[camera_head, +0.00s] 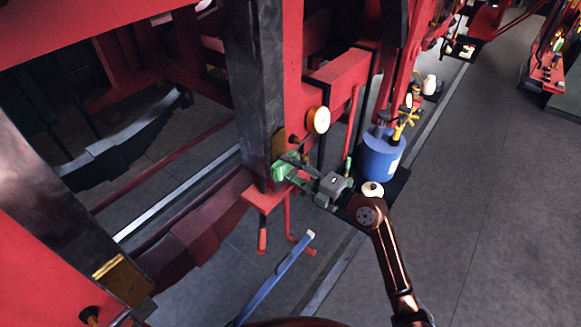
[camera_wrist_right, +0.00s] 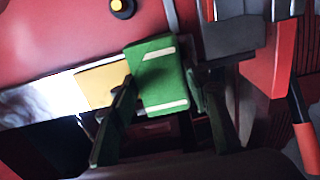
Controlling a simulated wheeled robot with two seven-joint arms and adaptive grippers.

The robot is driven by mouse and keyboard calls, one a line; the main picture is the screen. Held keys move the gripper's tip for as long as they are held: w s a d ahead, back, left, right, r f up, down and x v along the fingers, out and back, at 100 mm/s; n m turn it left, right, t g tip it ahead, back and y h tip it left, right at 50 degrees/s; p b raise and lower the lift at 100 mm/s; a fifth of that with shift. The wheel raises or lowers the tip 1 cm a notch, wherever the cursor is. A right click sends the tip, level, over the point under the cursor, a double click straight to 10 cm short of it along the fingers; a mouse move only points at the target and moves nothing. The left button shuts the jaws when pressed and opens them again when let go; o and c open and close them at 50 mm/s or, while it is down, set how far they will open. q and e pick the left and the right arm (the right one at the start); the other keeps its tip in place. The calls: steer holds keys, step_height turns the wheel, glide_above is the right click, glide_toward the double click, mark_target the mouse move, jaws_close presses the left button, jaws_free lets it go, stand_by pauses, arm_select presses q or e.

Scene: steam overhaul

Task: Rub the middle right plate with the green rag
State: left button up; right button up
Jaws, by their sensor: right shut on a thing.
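The green rag (camera_head: 285,166) is a folded pad with pale stripes, and it also shows in the wrist view (camera_wrist_right: 160,77). My right gripper (camera_head: 297,173) is shut on it, with the fingers (camera_wrist_right: 160,112) on either side of the rag. A brass plate (camera_head: 278,144) sits on the dark post, just above the rag in the head view. In the wrist view this yellow plate (camera_wrist_right: 103,85) shows left of the rag, which overlaps its edge. I cannot tell whether they touch. My left gripper is not in view.
A pressure gauge (camera_head: 318,120), red beams and a blue canister (camera_head: 381,157) stand near the right arm. Another brass plate (camera_head: 123,281) is on the nearer post. A blue bar (camera_head: 278,277) slants up in front. The grey floor at right (camera_head: 480,190) is clear.

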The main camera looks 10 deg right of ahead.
step_height(320, 180, down, 4)
steer(key=shift+a+f+b, duration=0.1)
steer(key=shift+b, duration=0.7)
steer(key=shift+s, duration=0.1)
steer(key=shift+s+d+f+p, duration=0.1)
steer(key=shift+s+d+p, duration=0.35)
steer(key=shift+s+d, duration=0.1)
steer(key=v, duration=0.2)
steer(key=shift+s+d+p, duration=0.25)
steer(key=shift+d+p, duration=0.05)
steer(key=shift+s+d, duration=0.4)
steer(key=shift+s, duration=0.15)
steer(key=v, duration=0.3)
